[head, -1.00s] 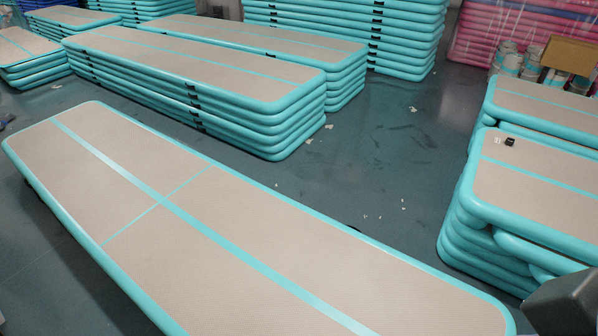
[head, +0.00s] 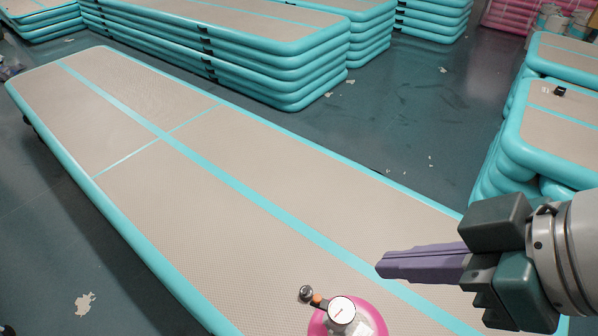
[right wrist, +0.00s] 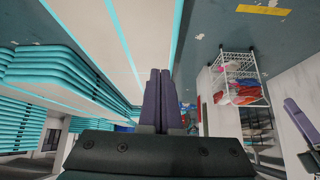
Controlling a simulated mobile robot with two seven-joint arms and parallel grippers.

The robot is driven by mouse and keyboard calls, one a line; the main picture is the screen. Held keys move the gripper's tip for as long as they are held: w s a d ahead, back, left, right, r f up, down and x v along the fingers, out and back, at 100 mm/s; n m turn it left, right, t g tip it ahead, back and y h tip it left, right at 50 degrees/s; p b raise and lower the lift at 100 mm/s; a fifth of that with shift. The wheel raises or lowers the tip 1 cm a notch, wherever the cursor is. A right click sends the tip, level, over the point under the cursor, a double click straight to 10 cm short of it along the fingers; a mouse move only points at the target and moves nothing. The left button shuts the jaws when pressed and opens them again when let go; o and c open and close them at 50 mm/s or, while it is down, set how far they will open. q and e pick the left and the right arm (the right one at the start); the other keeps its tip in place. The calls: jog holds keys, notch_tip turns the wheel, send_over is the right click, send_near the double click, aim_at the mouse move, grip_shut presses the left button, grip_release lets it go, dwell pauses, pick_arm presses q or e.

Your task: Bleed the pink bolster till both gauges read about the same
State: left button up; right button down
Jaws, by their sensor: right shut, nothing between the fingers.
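The pink bolster (head: 372,316) shows at the bottom edge of the head view, on or just before the teal-edged mat; most of it is cut off. A round white gauge (head: 341,309) sits on its top; its reading is too small to tell. An orange piece (head: 317,299) and a small metal knob (head: 305,293) stick out left of the gauge. No second gauge is in view. My right gripper (head: 382,265) is shut and empty, above the mat, up and right of the gauge. Its purple fingers also show in the right wrist view (right wrist: 160,75). A purple-grey part (right wrist: 296,116), seemingly my left gripper, shows at that view's right edge.
The long beige mat (head: 200,200) with teal edges fills the middle. Mat stacks stand behind (head: 290,80) and at the right (head: 560,140). A small black object (head: 559,91) lies on the right stack. A white wire rack (right wrist: 240,80) shows in the wrist view.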

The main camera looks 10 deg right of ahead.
jog(key=w+d+f+y+b, duration=0.1)
jog(key=w+f+b, duration=0.1)
jog(key=f+b, duration=0.8)
jog(key=w+d+f+n+t+b, duration=0.1)
jog(key=w+d+f+b, duration=0.1)
jog(key=f+b, duration=0.9)
notch_tip(320, 180, down, 3)
jog(key=shift+w+d+r+y+b, duration=0.15)
jog(key=shift+w+y+b, duration=0.2)
jog(key=shift+w, duration=0.2)
jog(key=b, duration=0.3)
send_over(317, 299)
jog(key=s+d, duration=0.2)
jog(key=f, duration=0.7)
jog(key=shift+w+a, duration=0.2)
jog(key=shift+w, duration=0.05)
notch_tip(317, 299, down, 3)
jog(key=shift+w+a+r+b, duration=0.1)
jog(key=shift+r+b, duration=0.1)
jog(key=shift+b, duration=0.4)
jog(key=shift+f, duration=0.65)
